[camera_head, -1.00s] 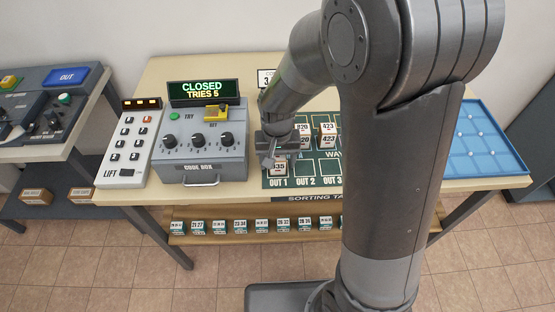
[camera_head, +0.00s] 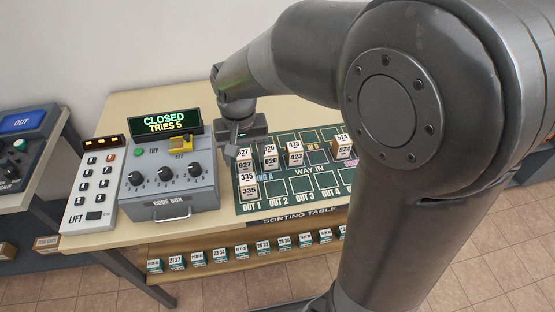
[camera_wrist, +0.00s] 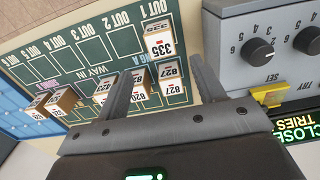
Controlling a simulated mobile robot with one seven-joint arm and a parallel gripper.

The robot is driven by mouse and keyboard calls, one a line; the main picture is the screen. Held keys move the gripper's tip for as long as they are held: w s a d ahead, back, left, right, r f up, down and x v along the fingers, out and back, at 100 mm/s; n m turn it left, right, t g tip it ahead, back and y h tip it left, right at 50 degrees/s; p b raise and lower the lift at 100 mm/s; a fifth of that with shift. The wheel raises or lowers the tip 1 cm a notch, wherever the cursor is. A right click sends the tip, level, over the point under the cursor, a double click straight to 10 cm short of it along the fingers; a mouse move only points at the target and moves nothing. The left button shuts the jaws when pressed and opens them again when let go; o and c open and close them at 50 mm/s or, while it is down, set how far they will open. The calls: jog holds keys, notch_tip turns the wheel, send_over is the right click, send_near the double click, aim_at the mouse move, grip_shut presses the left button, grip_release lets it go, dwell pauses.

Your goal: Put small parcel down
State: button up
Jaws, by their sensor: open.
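Small white-topped parcels with brown sides stand on the green sorting board (camera_head: 318,200). Parcel 335 (camera_head: 248,187) stands in the OUT 1 column, at the board's front left corner. Parcel 827 (camera_head: 243,161) stands behind it, with parcel 820 (camera_head: 270,158) and parcel 423 (camera_head: 295,154) to its right. Parcel 524 (camera_head: 344,147) is farther right. My gripper (camera_head: 231,148) is by the board's back left corner. In the wrist view my gripper (camera_wrist: 160,66) has its fingers spread and empty, with parcel 335 (camera_wrist: 160,44) and parcel 827 (camera_wrist: 171,80) seen between them, apart from the fingers.
The code box (camera_head: 170,190) stands left of the board; its display (camera_head: 163,123) reads CLOSED, TRIES 5. A lift keypad (camera_head: 94,185) is left of it. A lower shelf (camera_head: 205,263) holds several labelled parcels. My arm hides the table's right side.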

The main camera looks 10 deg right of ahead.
jog(key=s+d+r+t, duration=0.5)
jog(key=s+d+r, duration=0.5)
jog(key=s+d, duration=0.2)
jog(key=shift+s+d+r+t, duration=0.3)
jog(key=shift+s+d, duration=0.05)
jog(key=shift+s, duration=0.9)
